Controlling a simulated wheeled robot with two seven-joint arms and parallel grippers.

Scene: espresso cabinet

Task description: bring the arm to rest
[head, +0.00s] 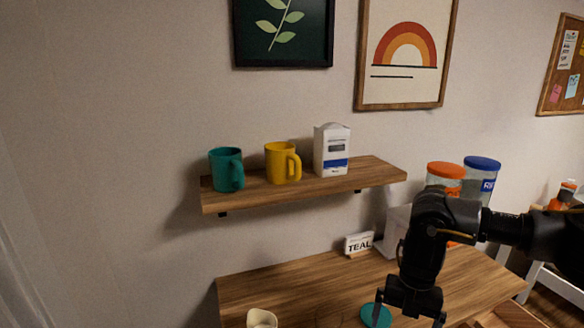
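My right arm comes in from the right, over the wooden counter (290,285). My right gripper (409,316) points down near the front of the counter, its two fingers spread apart with nothing visible between them. A teal disc (370,316) lies on the counter beside the left finger, which partly covers it. I cannot tell whether they touch. My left gripper is out of view.
A wall shelf (305,191) holds a teal mug (227,170), a yellow mug (280,163) and a white carton (331,150). A cream cup (261,319) is at front left.

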